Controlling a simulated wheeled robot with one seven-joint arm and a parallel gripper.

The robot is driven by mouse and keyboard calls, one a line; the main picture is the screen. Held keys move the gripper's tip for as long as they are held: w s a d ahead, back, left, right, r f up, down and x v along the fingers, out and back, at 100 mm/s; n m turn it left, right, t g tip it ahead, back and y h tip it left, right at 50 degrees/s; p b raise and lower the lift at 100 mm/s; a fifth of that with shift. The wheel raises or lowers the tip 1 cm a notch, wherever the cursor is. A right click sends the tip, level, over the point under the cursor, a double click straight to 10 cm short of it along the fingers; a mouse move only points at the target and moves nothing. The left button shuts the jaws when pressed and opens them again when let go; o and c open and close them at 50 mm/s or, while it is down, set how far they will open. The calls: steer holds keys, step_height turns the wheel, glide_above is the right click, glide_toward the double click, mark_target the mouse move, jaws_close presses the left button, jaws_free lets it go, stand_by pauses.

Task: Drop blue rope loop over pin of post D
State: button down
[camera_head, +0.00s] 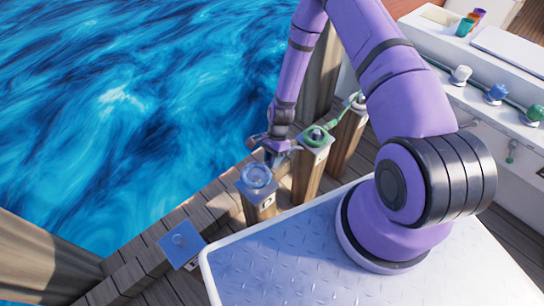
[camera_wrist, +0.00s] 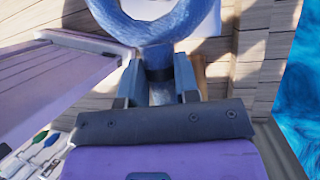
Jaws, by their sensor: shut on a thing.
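The blue rope loop (camera_head: 257,176) appears over the top of post D (camera_head: 262,208) in the head view. In the wrist view the loop (camera_wrist: 128,32) fills the top middle, and its tab (camera_wrist: 159,76) sits between my fingers. My gripper (camera_head: 272,157) is shut on this tab, just behind post D in the head view. In the wrist view my gripper (camera_wrist: 160,92) points toward the loop. I cannot tell whether the loop is around the pin or still above it. The pin itself is not clearly visible.
A green rope loop (camera_head: 317,132) lies on the neighbouring post to the right. Blue water lies beyond the wooden dock edge. A white counter with knobs (camera_head: 461,74) and cups is at right.

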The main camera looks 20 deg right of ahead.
steer(key=shift+f, duration=2.1)
steer(key=shift+f, duration=0.35)
steer(key=c, duration=0.8)
jaws_free()
steer(key=shift+r, duration=0.1)
steer(key=v, duration=1)
steer(key=shift+w+d+r, duration=0.15)
steer(key=shift+d+r, duration=0.05)
steer(key=shift+r, duration=0.05)
